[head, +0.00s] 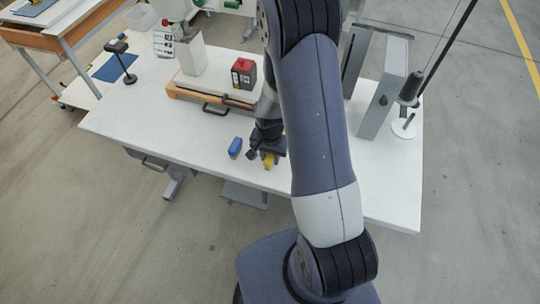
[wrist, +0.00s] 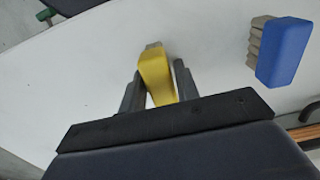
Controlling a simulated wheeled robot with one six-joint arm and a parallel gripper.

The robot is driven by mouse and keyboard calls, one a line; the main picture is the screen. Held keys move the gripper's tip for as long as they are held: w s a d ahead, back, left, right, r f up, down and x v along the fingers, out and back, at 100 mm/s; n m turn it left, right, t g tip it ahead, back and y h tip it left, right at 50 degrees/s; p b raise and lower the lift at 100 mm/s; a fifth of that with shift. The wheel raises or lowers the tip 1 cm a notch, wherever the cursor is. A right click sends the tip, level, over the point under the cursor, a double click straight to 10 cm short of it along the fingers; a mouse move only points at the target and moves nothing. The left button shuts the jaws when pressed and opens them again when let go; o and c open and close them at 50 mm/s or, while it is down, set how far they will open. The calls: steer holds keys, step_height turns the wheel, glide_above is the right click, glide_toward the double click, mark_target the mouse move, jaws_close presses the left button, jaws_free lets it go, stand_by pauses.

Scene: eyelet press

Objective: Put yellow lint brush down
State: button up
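The yellow lint brush (wrist: 157,78) is between the two fingers of my gripper (wrist: 158,82) in the wrist view, with its grey-beige end pointing away from my palm. The fingers are close in on both sides of it and look shut on it. In the head view the yellow lint brush (head: 269,160) shows below my gripper (head: 267,154), near the front edge of the white table (head: 215,139). I cannot tell if it touches the tabletop. The lower part of the brush is hidden by my gripper.
A blue brush (head: 235,147) lies just left of my gripper; it also shows in the wrist view (wrist: 284,50). Behind stands a wood-edged board (head: 190,93) with a black handle, bearing a red-and-black box (head: 243,74). The tabletop left of the blue brush is clear.

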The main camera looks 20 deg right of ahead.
mark_target(270, 155)
steer(key=o, duration=0.3)
step_height(270, 155, up, 12)
steer(key=b, duration=0.1)
steer(key=shift+r, duration=0.15)
stand_by(0.5)
stand_by(0.5)
step_height(270, 155, down, 12)
steer(key=shift+f+p, duration=0.25)
steer(key=shift+p, duration=0.2)
steer(key=shift+r, duration=0.25)
stand_by(0.4)
